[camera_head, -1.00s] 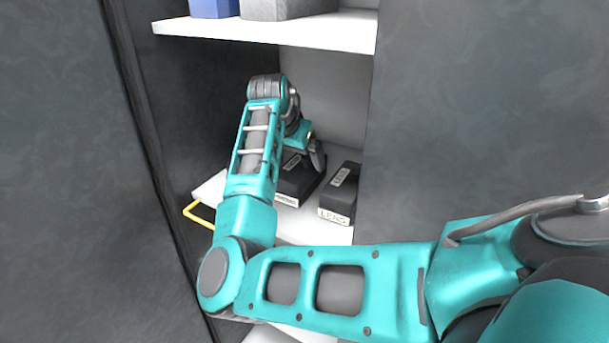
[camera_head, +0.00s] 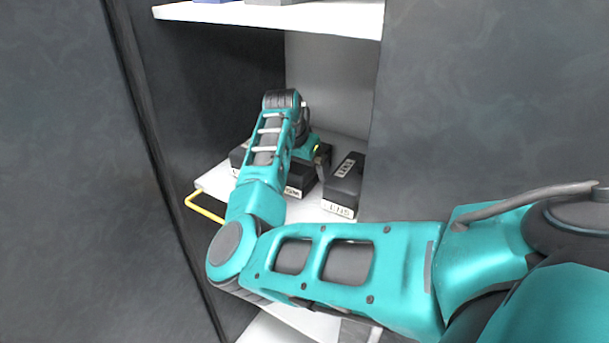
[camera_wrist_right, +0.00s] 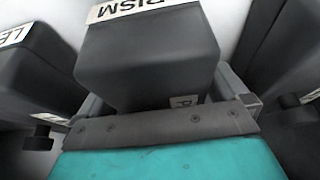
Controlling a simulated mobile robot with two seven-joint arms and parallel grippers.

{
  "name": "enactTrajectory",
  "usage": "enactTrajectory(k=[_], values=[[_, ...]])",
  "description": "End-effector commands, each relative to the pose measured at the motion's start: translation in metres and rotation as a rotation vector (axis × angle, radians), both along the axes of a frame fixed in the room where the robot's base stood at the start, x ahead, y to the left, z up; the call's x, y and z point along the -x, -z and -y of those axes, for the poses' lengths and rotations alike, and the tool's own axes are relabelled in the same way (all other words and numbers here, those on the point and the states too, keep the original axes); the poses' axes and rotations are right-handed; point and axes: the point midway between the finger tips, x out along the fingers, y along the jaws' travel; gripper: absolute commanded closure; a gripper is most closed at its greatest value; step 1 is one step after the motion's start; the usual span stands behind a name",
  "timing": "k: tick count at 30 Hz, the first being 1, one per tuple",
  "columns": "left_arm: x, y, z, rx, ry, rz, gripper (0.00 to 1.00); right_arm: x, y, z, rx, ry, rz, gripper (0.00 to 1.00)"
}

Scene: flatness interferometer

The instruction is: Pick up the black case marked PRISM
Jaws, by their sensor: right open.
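The black case marked PRISM (camera_wrist_right: 150,55) fills the middle of the right wrist view, its white label at the top edge. In the head view it is the middle case (camera_head: 301,187) on the lower shelf, partly hidden by my right arm. My right gripper (camera_wrist_right: 160,92) is open, with one finger on each side of the PRISM case. I cannot tell whether the fingers touch it. In the head view the right gripper (camera_head: 312,153) is low over this case, its fingers mostly hidden. My left gripper is not in view.
A black LENS case (camera_head: 345,187) stands close to the right; another black case (camera_head: 238,157) is on the left. The lower shelf (camera_head: 212,184) has a yellow handle (camera_head: 204,209) at its left front. An upper shelf (camera_head: 330,20) hangs above, with dark side walls.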

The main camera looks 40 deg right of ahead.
Motion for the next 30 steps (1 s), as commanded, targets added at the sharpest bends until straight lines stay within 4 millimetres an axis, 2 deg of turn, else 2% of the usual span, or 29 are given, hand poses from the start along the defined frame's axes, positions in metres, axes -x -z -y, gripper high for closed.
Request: enactTrajectory(k=[5, 27, 30], values=[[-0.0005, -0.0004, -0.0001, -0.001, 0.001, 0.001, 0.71, 0.0000, 0.0000, 0.0002, 0.000, 0.000, 0.000, 0.00], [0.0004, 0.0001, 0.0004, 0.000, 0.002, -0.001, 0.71, 0.0001, -0.0004, 0.0003, 0.001, 0.001, 0.001, 0.70], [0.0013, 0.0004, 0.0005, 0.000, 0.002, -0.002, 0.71, -0.0004, -0.0022, 0.0008, 0.003, 0.001, 0.004, 0.70]])
